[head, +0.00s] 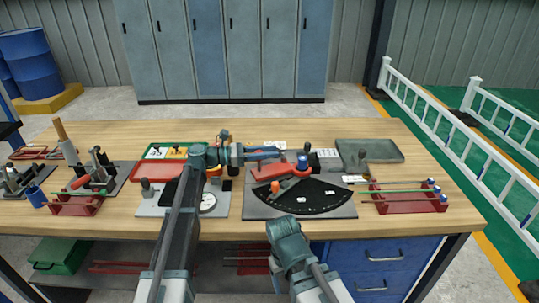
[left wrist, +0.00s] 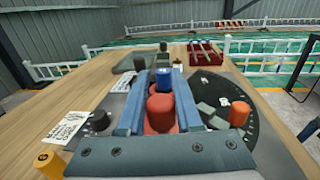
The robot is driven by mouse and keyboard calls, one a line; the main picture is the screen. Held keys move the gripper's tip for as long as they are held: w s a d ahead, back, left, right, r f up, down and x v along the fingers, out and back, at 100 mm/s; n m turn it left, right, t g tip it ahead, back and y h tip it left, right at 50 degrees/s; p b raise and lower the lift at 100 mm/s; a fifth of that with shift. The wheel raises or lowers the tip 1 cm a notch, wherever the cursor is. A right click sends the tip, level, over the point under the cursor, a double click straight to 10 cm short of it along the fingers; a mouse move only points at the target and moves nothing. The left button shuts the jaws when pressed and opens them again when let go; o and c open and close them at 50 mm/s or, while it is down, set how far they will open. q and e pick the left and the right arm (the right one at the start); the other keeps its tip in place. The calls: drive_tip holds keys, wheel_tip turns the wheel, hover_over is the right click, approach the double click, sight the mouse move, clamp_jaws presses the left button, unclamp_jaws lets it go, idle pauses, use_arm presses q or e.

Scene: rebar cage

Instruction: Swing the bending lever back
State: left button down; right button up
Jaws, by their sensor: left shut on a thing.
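The bending lever (head: 268,171) is a red arm on the bender plate (head: 258,208), over the back of a black sector scale (head: 312,197). A blue-topped post (head: 303,160) stands near its right end. My left gripper (head: 280,151) reaches in from the left. In the left wrist view its two blue fingers (left wrist: 160,100) lie on either side of the lever's red upright part (left wrist: 161,112), shut on it. The blue top (left wrist: 164,76) shows just beyond. An orange peg (left wrist: 238,113) stands on the scale. Part of my right arm shows low in the head view, without visible fingers.
A red rack (head: 405,201) with rods stands right of the bender. A dial gauge (head: 208,202) sits on a grey plate to its left. A grey-green tray (head: 370,150) lies at the back right. Bare wood runs along the front edge.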

use_arm(q)
drive_tip(key=c, duration=0.6)
unclamp_jaws()
drive_tip(key=a, duration=0.4)
drive_tip(key=s+a, duration=0.1)
drive_tip(key=a, duration=0.4)
drive_tip(key=s+a, duration=0.1)
drive_tip(key=a, duration=0.3)
drive_tip(key=shift+a, duration=0.35)
